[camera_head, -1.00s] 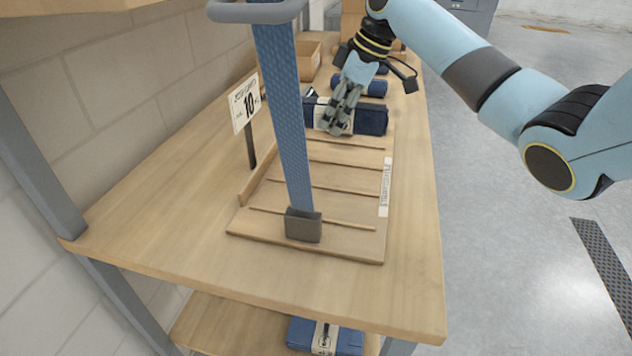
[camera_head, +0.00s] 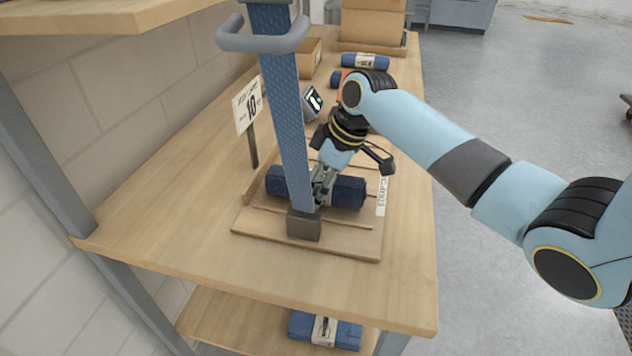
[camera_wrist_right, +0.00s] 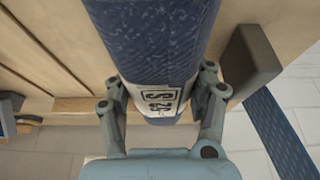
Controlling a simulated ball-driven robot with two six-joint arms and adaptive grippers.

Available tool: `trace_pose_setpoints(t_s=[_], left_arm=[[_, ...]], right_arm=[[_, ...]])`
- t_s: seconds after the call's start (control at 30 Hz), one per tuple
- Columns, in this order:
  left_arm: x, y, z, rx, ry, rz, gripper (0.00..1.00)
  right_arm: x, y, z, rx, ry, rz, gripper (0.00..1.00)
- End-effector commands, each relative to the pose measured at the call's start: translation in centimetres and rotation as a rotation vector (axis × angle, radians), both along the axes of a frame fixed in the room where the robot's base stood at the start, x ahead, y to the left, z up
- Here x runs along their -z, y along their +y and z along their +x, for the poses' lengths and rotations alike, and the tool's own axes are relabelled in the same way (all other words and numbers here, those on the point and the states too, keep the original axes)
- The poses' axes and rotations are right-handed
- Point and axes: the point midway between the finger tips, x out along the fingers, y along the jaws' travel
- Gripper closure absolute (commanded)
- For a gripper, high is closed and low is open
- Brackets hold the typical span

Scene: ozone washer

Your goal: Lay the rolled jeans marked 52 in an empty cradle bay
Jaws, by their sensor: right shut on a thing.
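The rolled jeans (camera_head: 345,192) are a dark blue roll with a pale paper band. In the right wrist view the band on the roll (camera_wrist_right: 150,45) reads 52. My right gripper (camera_head: 322,186) is shut around the roll's middle, and its fingers (camera_wrist_right: 163,105) show on both sides of the band. The roll is level, crosswise over the wooden cradle (camera_head: 345,246). I cannot tell whether it touches the cradle floor. Thin ribs divide the cradle into bays; the front bays are bare, and my arm hides part of the rear. My left gripper is not in view.
A blue patterned upright (camera_head: 280,110) with a grey foot block (camera_head: 304,226) crosses in front of the cradle. A sign marked 10 (camera_head: 247,105) stands at left. Behind are more blue rolls (camera_head: 365,61) and boxes (camera_head: 372,24). The front tabletop (camera_head: 250,275) is clear.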

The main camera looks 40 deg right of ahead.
Motion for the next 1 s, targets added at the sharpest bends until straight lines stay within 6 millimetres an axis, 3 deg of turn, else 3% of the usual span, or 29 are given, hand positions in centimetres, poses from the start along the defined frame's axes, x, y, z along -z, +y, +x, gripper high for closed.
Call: trace_pose_setpoints(t_s=[0.63,0.67,0.8,1.0], left_arm=[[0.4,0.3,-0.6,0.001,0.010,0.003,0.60],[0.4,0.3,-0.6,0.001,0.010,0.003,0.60],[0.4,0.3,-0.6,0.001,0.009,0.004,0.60],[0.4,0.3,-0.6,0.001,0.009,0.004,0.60]], right_arm=[[1.1,0.0,0.1,0.000,-0.001,0.000,0.99],[1.2,0.0,0.0,0.001,0.001,0.000,0.40],[1.2,0.0,0.0,0.001,0.002,0.000,0.22],[1.2,0.0,0.0,0.001,0.002,0.000,0.20]])
